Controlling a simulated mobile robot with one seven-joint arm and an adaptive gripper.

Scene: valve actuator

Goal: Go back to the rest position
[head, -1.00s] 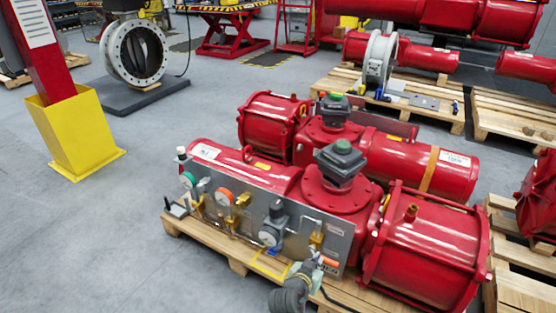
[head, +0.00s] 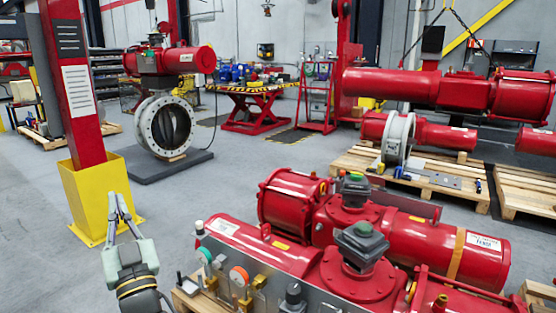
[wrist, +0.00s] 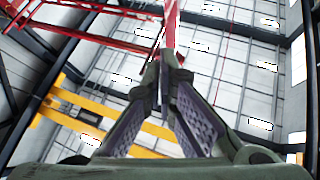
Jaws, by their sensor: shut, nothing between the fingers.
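My gripper (head: 117,202) is at the lower left of the head view, raised with its fingers pointing up. The fingers slope together and meet at the tips, with nothing between them. In the wrist view my gripper (wrist: 166,60) points up towards the ceiling, its fingertips together. The near red valve actuator (head: 360,270) lies on a pallet to the right of my gripper, apart from it. Its grey panel with gauges is partly cut off by the bottom edge.
A yellow-based red post (head: 95,190) stands just behind my gripper in the picture. A grey ring valve with a red actuator (head: 165,125) stands farther back. More red actuators (head: 465,92) fill the right. Grey floor (head: 225,180) is open in the middle.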

